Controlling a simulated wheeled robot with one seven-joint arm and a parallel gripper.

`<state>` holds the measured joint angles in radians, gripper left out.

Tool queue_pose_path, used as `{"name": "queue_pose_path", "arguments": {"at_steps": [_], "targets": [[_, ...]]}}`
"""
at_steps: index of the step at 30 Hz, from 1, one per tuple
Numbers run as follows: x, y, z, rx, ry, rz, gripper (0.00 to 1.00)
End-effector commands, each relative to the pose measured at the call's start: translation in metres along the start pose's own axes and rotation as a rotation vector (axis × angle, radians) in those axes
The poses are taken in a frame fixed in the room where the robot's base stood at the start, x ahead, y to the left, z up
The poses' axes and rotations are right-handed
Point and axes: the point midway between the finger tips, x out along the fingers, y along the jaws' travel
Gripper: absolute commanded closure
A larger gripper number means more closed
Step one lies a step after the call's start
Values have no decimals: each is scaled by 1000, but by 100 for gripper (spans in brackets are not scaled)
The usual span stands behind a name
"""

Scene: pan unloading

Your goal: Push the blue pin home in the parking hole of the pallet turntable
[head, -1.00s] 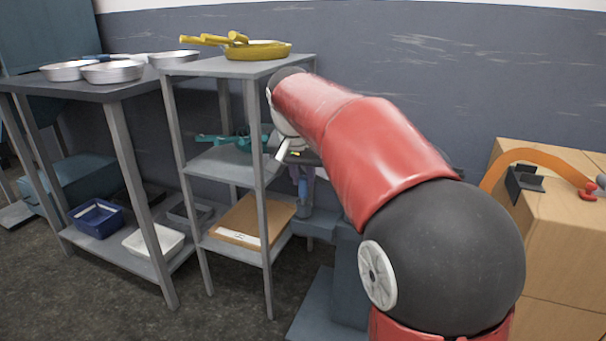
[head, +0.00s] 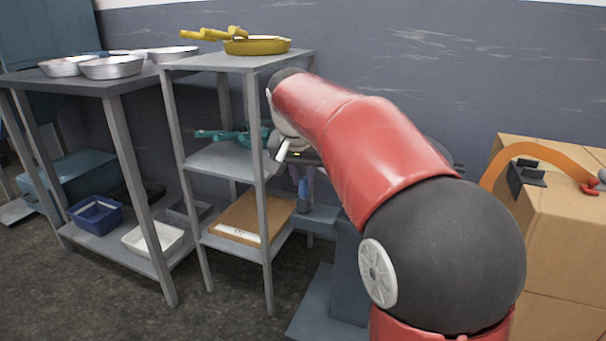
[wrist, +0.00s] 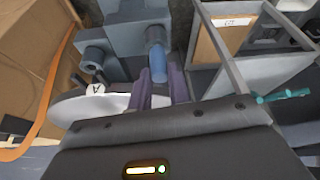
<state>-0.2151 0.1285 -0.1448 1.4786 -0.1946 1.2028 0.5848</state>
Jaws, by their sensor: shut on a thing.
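My gripper (wrist: 162,95) has two purple fingers, one on each side of a blue pin (wrist: 158,66), shut on it. The pin's far end meets a grey collar (wrist: 155,34) on a grey block. I cannot tell how deep the pin sits there. The pin also shows upright in the head view (head: 303,190), below my gripper (head: 301,172). A second grey collar with a dark opening (wrist: 93,55) stands to the left in the wrist view. A pale disc marked A (wrist: 70,107), probably the turntable, lies beside it, partly hidden by my gripper.
A grey shelf rack (head: 217,66) stands left of my gripper, with a yellow pan (head: 258,47) on top and a teal pan (head: 248,137) inside. A table (head: 125,84) with metal pans is further left. Wooden boxes (head: 560,230) stand at the right.

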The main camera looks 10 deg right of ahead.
Motion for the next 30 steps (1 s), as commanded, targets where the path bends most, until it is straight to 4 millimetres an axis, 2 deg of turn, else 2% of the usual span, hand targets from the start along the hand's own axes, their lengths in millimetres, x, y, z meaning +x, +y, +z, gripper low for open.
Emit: {"name": "queue_pose_path", "arguments": {"at_steps": [6,7,12,13,23,30], "targets": [[2,0,1,0,0,0,100],[2,0,1,0,0,0,80],[2,0,1,0,0,0,58],[2,0,1,0,0,0,56],[-4,0,0,0,1,-1,56],[-44,-1,0,0,3,-3,56]]}}
